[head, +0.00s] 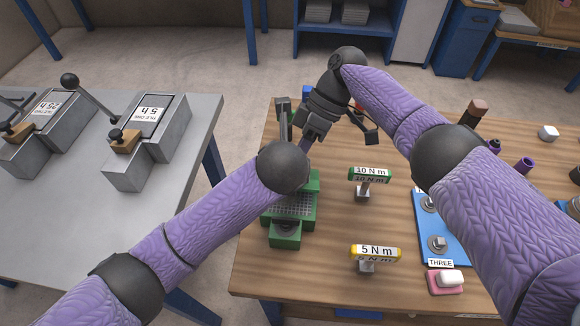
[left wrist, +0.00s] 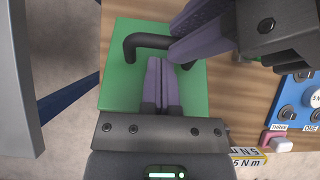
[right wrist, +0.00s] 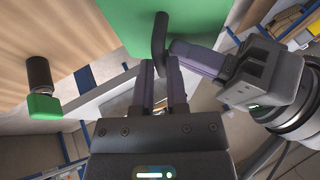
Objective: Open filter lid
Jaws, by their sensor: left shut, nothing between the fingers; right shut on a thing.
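The green filter box (head: 286,237) stands at the table's left edge in the head view, partly behind my left arm. A grey mesh (head: 291,208) shows in it. The green lid (left wrist: 120,88) fills the middle of the left wrist view and carries a black bar handle (left wrist: 137,43). My right gripper (right wrist: 161,66) is shut on the handle (right wrist: 160,38). My left gripper (left wrist: 160,62) is shut and empty over the lid, just beside the handle. The head view hides its fingers. The lid's exact tilt is hard to tell.
A green 10 N m tool (head: 369,174) and a yellow 5 N m tool (head: 375,253) stand right of the filter. A blue board (head: 455,226) and a pink dish (head: 446,290) lie further right. A grey table (head: 61,212) stands left, across a gap.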

